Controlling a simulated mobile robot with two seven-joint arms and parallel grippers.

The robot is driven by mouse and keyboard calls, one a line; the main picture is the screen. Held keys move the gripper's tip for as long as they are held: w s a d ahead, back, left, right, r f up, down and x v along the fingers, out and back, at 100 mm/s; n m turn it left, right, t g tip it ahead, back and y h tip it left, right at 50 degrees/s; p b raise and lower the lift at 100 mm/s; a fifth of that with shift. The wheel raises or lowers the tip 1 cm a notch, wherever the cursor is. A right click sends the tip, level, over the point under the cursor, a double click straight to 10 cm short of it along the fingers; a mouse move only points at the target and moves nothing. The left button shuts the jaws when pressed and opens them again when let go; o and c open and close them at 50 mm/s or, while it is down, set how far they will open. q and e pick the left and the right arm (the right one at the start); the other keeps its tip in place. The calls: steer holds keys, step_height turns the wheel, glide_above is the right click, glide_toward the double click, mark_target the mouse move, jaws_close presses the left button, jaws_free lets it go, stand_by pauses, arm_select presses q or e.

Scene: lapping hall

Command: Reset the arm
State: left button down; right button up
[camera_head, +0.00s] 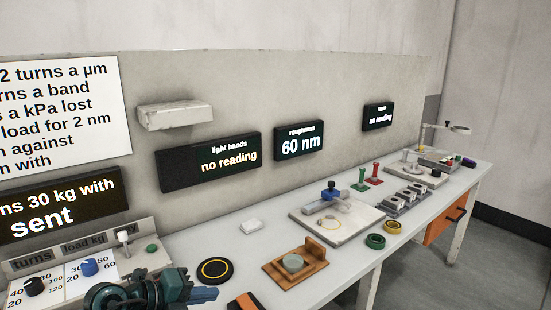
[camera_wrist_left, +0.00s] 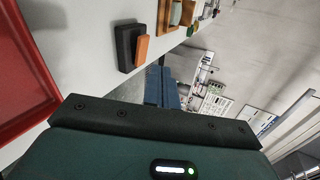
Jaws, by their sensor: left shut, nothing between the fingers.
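My left gripper (camera_head: 204,294) is low in the head view at the bottom left. It is dark teal and black, and it is shut and empty. It is in front of the control panel (camera_head: 112,268) with its knobs, beside the black disc with a yellow ring (camera_head: 214,271). Whether it touches anything there I cannot tell. My right gripper is in neither view.
A wooden stand (camera_head: 296,264) holds a round grey piece. An orange and black block (camera_head: 243,301) lies at the front edge; it also shows in the left wrist view (camera_wrist_left: 130,47), where a red tray (camera_wrist_left: 50,92) is at left. Displays line the wall behind.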

arm_select(q)
steer(key=s+d+r+n+t+h+p, duration=0.2)
steer(key=s+d+r+n+t+h, duration=0.15)
steer(key=s+d+n+t, duration=0.3)
steer(key=s+a+f+n+g+y+p, duration=0.1)
steer(key=s+a+f+n+y, duration=0.2)
steer(key=s+f+n+y, duration=0.2)
steer(key=s+a+f+n+g+y+p, duration=0.1)
steer(key=s+f+n+y, duration=0.4)
steer(key=s+f+n, duration=0.6)
steer(key=a+n+g, duration=0.1)
steer(key=a+n, duration=0.1)
steer(key=n, duration=0.2)
steer(key=shift+s, duration=0.25)
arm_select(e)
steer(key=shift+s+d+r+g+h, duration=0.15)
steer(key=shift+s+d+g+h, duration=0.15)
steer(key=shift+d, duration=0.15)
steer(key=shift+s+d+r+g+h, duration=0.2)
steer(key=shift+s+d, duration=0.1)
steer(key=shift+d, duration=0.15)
arm_select(q)
steer(key=shift+a+n, duration=0.1)
steer(key=shift+n, duration=0.15)
